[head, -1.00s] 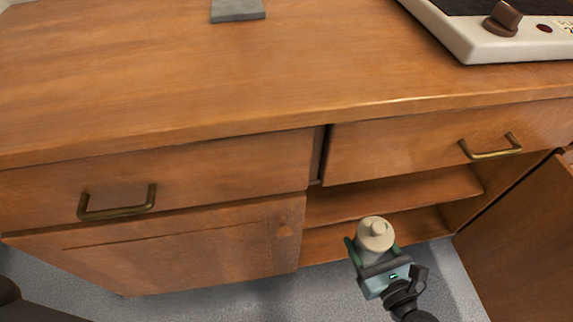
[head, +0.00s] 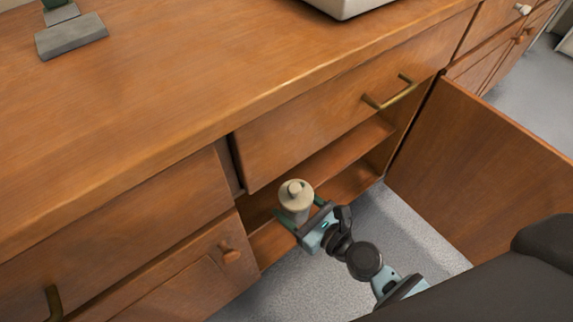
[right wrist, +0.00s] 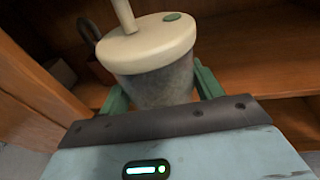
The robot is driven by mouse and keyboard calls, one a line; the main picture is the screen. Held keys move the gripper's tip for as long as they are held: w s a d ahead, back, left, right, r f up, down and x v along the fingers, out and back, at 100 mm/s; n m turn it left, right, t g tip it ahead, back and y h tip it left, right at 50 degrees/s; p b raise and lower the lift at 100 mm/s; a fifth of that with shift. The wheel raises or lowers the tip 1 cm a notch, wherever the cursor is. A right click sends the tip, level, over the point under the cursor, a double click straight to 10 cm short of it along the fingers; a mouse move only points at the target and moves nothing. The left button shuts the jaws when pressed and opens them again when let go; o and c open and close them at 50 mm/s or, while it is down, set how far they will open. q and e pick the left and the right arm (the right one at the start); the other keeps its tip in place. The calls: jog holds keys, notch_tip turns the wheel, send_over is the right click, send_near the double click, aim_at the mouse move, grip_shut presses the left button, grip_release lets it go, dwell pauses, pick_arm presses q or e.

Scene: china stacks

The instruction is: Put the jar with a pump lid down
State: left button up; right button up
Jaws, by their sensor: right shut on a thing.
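The jar with a pump lid (head: 296,197) has a cream lid and a grey body. My right gripper (head: 297,213) is shut on it and holds it upright at the front of the open lower cabinet. In the right wrist view the jar (right wrist: 155,85) sits between the two green fingers (right wrist: 160,88), its cream lid with the pump stem uppermost. The jar's underside is hidden in both views. My left gripper is not in view.
The open cabinet has a shelf (head: 335,150) and a floor (head: 345,185). Its door (head: 485,145) stands wide open at right. A closed drawer (head: 330,110) is above. The wooden countertop (head: 180,70) holds a grey-based object (head: 72,36) and a white appliance (head: 345,5).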

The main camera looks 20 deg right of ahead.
jog(key=b, duration=0.3)
send_over(300, 174)
jog(key=shift+s+a+f, duration=0.2)
jog(key=shift+s+f, duration=0.05)
jog(key=shift+f, duration=0.45)
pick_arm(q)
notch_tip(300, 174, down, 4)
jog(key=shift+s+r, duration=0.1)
pick_arm(e)
jog(key=shift+w+d+r, duration=0.1)
jog(key=shift+w+d, duration=0.05)
jog(key=shift+w, duration=0.15)
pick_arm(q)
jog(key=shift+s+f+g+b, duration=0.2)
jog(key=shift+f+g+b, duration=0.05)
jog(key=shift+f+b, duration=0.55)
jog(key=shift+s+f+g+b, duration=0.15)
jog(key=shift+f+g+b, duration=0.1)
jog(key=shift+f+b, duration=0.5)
pick_arm(e)
jog(key=shift+f, duration=1.75)
jog(key=shift+f, duration=0.15)
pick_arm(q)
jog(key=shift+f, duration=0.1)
pick_arm(e)
jog(key=o, duration=1.1)
jog(key=shift+f, duration=0.1)
